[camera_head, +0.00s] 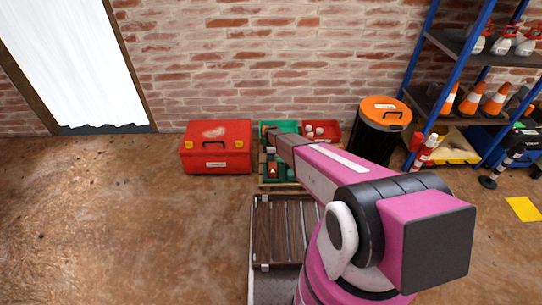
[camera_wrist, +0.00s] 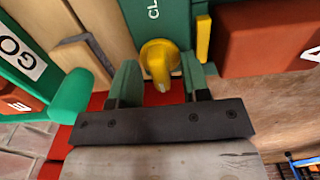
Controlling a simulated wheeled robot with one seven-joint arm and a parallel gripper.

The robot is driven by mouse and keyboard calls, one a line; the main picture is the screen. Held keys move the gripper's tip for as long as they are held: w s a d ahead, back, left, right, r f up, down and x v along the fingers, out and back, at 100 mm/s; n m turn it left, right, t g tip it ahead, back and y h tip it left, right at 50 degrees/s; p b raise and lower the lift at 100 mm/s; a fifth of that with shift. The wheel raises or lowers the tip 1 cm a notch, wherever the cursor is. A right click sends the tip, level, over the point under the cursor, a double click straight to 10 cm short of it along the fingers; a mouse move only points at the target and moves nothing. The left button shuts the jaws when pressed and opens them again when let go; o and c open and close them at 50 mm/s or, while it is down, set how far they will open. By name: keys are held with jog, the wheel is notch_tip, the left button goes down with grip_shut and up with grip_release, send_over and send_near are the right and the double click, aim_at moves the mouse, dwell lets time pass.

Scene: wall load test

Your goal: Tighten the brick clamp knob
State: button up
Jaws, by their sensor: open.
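The yellow knob (camera_wrist: 157,58) shows in the upper middle of the wrist view. It has a round base and a raised grip bar pointing toward my gripper. It sits on a green clamp body (camera_wrist: 152,22) with partly visible white lettering. My gripper (camera_wrist: 159,68) is open, with one green finger left of the knob and one right of it. Gaps show between the fingers and the knob; contact cannot be told. In the head view my gripper (camera_head: 270,134) is small, near the crates by the wall, and the knob cannot be made out.
A yellow bar (camera_wrist: 203,38) stands close right of the knob. A red-brown brick (camera_wrist: 262,38) is at the right. A grey metal bracket (camera_wrist: 88,48) and a green part marked GO (camera_wrist: 22,60) are left. A red toolbox (camera_head: 216,147) and an orange-lidded bin (camera_head: 380,132) flank the crates.

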grip_shut()
